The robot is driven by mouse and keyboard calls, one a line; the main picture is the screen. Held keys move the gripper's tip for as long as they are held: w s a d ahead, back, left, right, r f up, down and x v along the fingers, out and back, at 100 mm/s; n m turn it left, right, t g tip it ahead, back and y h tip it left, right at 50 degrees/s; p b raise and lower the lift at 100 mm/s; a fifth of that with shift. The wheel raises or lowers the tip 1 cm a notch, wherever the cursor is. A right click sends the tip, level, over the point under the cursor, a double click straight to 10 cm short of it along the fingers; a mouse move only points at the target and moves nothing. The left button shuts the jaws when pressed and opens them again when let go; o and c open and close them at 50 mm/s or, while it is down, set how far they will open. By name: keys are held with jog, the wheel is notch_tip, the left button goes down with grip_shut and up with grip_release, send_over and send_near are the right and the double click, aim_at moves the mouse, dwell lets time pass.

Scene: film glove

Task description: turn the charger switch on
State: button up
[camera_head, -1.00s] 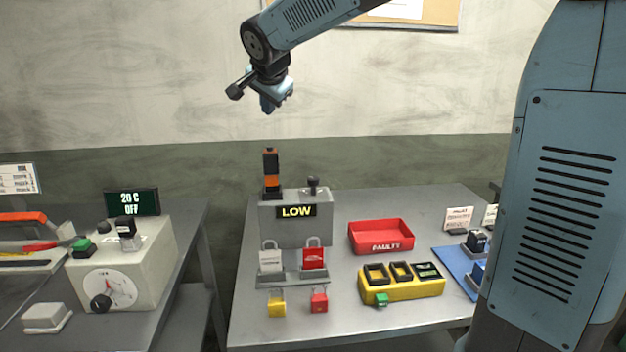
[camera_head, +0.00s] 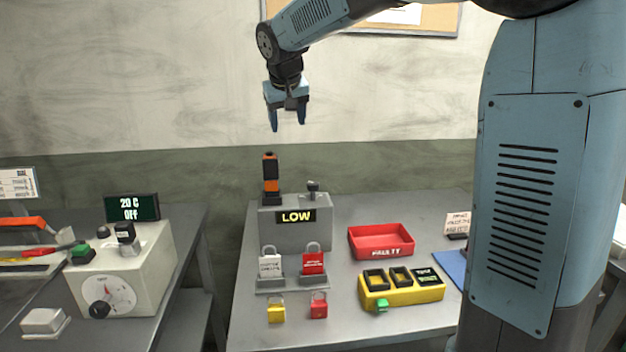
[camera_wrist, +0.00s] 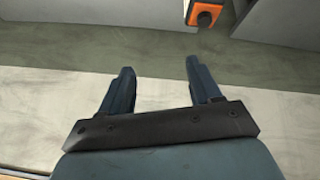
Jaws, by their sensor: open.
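A grey box (camera_head: 300,236) with a lit display (camera_head: 296,217) reading LOW stands at the back left of the right-hand table. I take it for the charger, but no label says so. An orange-and-black pack (camera_head: 270,182) stands upright on its top left. A small dark switch lever (camera_head: 313,188) rises from its top right; I cannot tell its position. My gripper (camera_head: 288,126) is open and empty, pointing down, well above the box and apart from it. In the wrist view the spread fingers (camera_wrist: 160,68) hold nothing, and the orange part of the pack (camera_wrist: 206,14) shows at the top edge.
In front of the box are padlocks with tags on a stand (camera_head: 292,284) and a yellow slotted block (camera_head: 402,291) with a green piece. A red FAULTY tray (camera_head: 380,255) is to the right. A controller box (camera_head: 135,270) reading 20 C Off stands on the left table.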

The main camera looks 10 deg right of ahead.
jog(key=d+f+n+g, duration=0.1)
jog(key=d+n+g, duration=0.1)
jog(key=n, duration=0.4)
jog(key=n+g, duration=0.4)
jog(key=n, duration=1.4)
send_over(313, 183)
jog(key=f, duration=0.1)
jog(key=shift+y, duration=0.3)
notch_tip(313, 183, down, 14)
jog(key=c, duration=1)
